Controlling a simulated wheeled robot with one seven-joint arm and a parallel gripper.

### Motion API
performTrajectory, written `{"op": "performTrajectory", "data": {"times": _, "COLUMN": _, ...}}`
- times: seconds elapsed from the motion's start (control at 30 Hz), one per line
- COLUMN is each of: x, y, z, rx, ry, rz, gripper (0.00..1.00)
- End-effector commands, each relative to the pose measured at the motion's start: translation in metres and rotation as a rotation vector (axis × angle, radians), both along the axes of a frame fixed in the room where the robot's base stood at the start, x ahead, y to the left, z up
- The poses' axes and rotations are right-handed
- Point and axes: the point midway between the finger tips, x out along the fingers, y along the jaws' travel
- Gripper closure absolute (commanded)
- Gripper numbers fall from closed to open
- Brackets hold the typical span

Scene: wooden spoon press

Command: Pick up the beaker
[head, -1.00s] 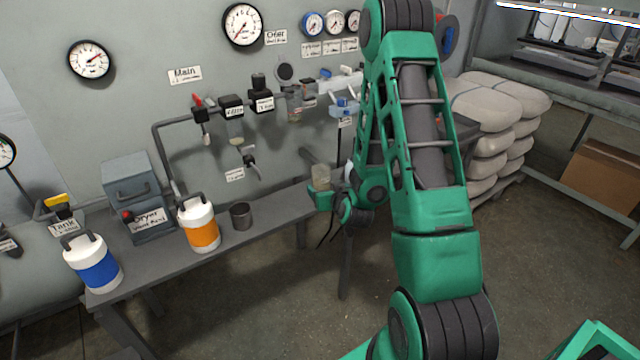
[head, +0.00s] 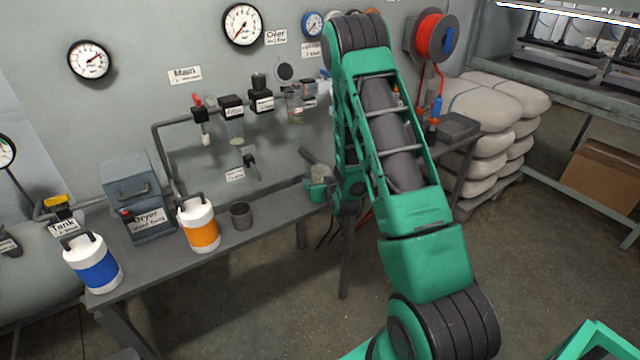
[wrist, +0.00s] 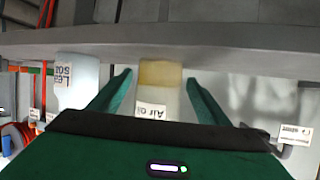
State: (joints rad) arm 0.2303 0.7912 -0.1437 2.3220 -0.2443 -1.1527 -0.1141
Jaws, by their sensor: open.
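A clear container with yellowish liquid, which looks like the beaker (wrist: 158,88), carries a label starting "Air". In the wrist view it stands between the green fingers of my gripper (wrist: 158,90), with a gap on each side. The wrist view shows the bench at the top, so the scene looks upside down. In the head view the beaker (head: 319,173) is small and pale at the right part of the bench. My gripper (head: 317,192) is open and low beside it there, partly hidden by my arm.
A white bottle labelled "Leak" (wrist: 77,80) stands close beside the beaker. On the bench (head: 275,211) are a dark grey cup (head: 241,216), an orange-banded jug (head: 199,225), a blue-banded jug (head: 95,263) and a dryer box (head: 140,198). Pipes and valves line the wall behind.

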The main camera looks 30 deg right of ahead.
Motion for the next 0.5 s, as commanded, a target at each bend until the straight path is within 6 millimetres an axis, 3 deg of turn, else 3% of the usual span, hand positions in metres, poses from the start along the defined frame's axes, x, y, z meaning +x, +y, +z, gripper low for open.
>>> {"op": "performTrajectory", "data": {"times": 0.27, "x": 0.0020, "y": -0.0006, "z": -0.0009, "rx": -0.001, "ry": 0.000, "rz": 0.000, "gripper": 0.32}}
{"op": "performTrajectory", "data": {"times": 0.43, "x": 0.0020, "y": -0.0006, "z": -0.0008, "rx": 0.000, "ry": 0.000, "rz": 0.000, "gripper": 0.73}}
{"op": "performTrajectory", "data": {"times": 0.5, "x": 0.0021, "y": -0.0005, "z": -0.0006, "rx": 0.000, "ry": -0.001, "rz": 0.000, "gripper": 0.76}}
